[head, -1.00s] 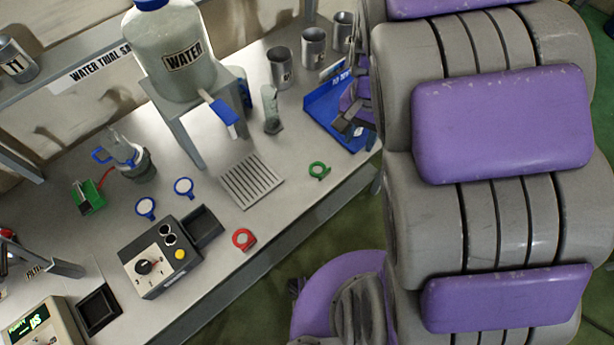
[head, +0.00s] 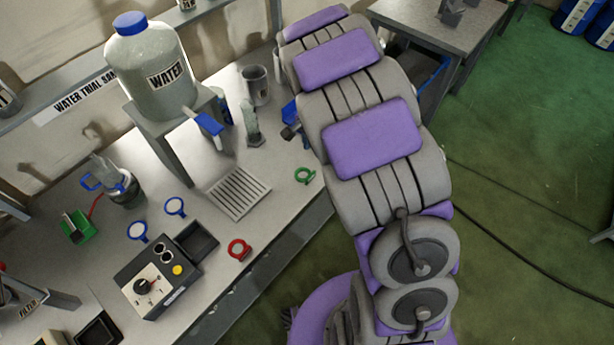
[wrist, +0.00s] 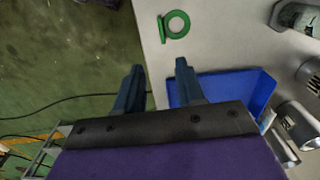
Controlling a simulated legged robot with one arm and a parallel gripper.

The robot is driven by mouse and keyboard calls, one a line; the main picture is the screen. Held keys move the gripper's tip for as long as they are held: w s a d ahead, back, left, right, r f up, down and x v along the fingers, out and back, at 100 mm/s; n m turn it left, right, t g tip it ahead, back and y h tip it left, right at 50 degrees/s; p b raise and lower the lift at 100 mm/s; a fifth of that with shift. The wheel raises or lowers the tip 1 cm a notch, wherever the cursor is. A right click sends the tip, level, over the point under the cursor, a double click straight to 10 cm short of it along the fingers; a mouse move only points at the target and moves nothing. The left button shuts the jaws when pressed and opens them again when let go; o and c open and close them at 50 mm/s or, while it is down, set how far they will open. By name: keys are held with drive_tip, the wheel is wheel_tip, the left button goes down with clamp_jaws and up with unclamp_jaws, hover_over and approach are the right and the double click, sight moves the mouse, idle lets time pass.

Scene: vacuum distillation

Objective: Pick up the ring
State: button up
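A green ring (head: 305,176) with a small tab lies flat near the front edge of the bench. It also shows in the wrist view (wrist: 177,24), beyond my fingertips. A red ring (head: 239,249) lies further left along the edge, and two blue-rimmed rings (head: 175,206) (head: 138,231) lie further back. My gripper (wrist: 158,68) is open and empty, its two dark blue fingers apart and pointing towards the bench edge, short of the green ring. In the head view my gripper is hidden behind my arm.
A blue tray (wrist: 262,92) lies right of my fingers in the wrist view, with metal cups beyond it. The water bottle (head: 158,80) stands on a raised stand (head: 167,150). A slotted plate (head: 238,193) and a control box (head: 156,280) lie left of the green ring.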

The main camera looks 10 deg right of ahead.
wheel_tip(320, 180, down, 4)
drive_tip(key=b, duration=0.1)
hover_over(313, 174)
drive_tip(key=a, duration=0.2)
wheel_tip(313, 174, down, 4)
drive_tip(key=shift+s+a+f, duration=0.1)
drive_tip(key=d+f, duration=0.1)
drive_tip(key=f+b, duration=0.1)
drive_tip(key=f, duration=0.1)
drive_tip(key=d+f, duration=0.1)
drive_tip(key=shift+d+f+b, duration=0.3)
drive_tip(key=shift+f, duration=0.05)
drive_tip(key=shift+a+f, duration=0.1)
drive_tip(key=shift+a, duration=0.85)
drive_tip(key=c, duration=0.3)
drive_tip(key=shift+d, duration=0.8)
clamp_jaws()
